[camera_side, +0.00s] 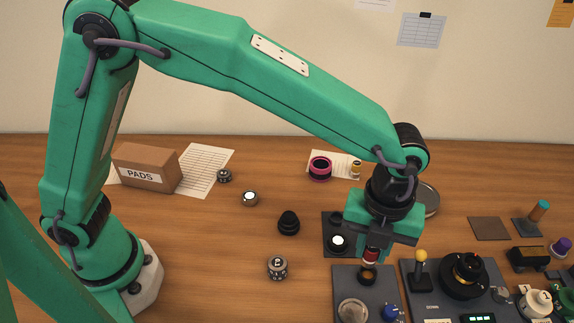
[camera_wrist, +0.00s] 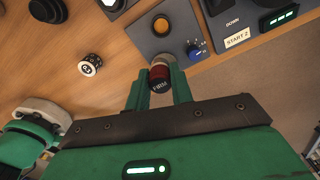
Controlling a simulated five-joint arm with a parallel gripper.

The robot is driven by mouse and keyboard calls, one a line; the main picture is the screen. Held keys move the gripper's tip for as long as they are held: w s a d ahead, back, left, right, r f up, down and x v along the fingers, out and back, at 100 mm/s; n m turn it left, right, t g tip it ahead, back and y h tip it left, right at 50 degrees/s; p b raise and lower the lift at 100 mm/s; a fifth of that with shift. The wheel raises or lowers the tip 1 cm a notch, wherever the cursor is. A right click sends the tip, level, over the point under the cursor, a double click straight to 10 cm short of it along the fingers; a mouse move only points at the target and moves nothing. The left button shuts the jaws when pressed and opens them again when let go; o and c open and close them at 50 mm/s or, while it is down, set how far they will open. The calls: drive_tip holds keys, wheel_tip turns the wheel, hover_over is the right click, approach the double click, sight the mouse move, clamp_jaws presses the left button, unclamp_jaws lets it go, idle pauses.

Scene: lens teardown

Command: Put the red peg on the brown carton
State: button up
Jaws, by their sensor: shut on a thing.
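The red peg (camera_side: 370,255) is held between the two fingers of my gripper (camera_side: 371,250) at the lower right of the side view. In the wrist view the peg (camera_wrist: 159,76) shows a red body and a dark, lettered end between the green fingers (camera_wrist: 158,88). My gripper is shut on it, over the dark panel with the amber round part. The brown carton (camera_side: 146,168), marked PADS, stands on the table at the far left of the side view, well away from my gripper. The carton is not in the wrist view.
The amber round part (camera_side: 367,276) sits on a dark panel with a blue knob (camera_side: 391,312), just below the peg. A control panel with a yellow-topped lever (camera_side: 421,262) stands to the right. A black cone-like part (camera_side: 288,223) and small cylinders (camera_side: 277,268) stand between gripper and carton.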

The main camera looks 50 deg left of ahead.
drive_tip(key=w+a+r+n, duration=0.2)
drive_tip(key=a+r+n, duration=0.15)
drive_tip(key=a, duration=0.95)
drive_tip(key=w+a+r+n, duration=0.2)
drive_tip(key=a+r+n, duration=0.15)
drive_tip(key=a, duration=0.85)
drive_tip(key=s+a+r+n, duration=0.1)
drive_tip(key=s+a+n, duration=0.4)
drive_tip(key=a, duration=0.6)
drive_tip(key=s+a+r+n, duration=0.2)
drive_tip(key=s+a+n, duration=0.4)
drive_tip(key=s+a, duration=0.4)
drive_tip(key=shift+a, duration=0.75)
drive_tip(key=shift+s, duration=0.15)
hover_over(142, 153)
wheel_tip(142, 153, down, 7)
drive_tip(key=shift+f, duration=2.05)
